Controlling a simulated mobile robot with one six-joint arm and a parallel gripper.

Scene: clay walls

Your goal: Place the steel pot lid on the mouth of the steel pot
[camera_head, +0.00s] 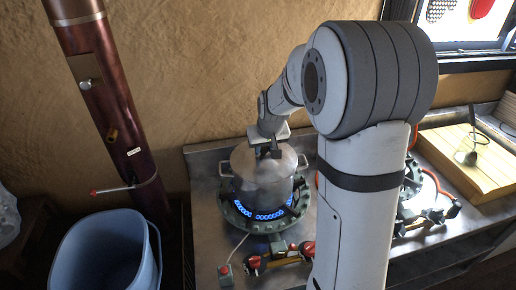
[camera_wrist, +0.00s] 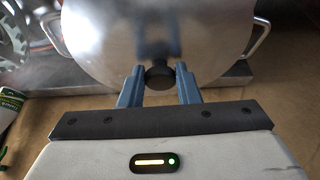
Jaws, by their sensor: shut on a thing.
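The steel pot (camera_head: 262,192) stands upright on a lit burner in the head view. Its side handle (camera_wrist: 258,38) shows at the right in the wrist view. The round steel lid (camera_head: 247,160) lies across the top of the pot, looking roughly level and centred; it fills the upper wrist view (camera_wrist: 105,42). I cannot tell whether its rim touches the pot all round. My gripper (camera_head: 269,151) is above the lid. Its blue-grey fingers (camera_wrist: 159,85) are shut on the lid's dark knob (camera_wrist: 159,76). The pot's mouth is hidden.
Blue flames (camera_head: 268,215) burn under the pot on the green burner. A second burner (camera_head: 425,205) is right of my arm. A blue bin (camera_head: 105,255) and a dark red pipe (camera_head: 118,105) stand left. A wooden board (camera_head: 465,165) lies far right.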

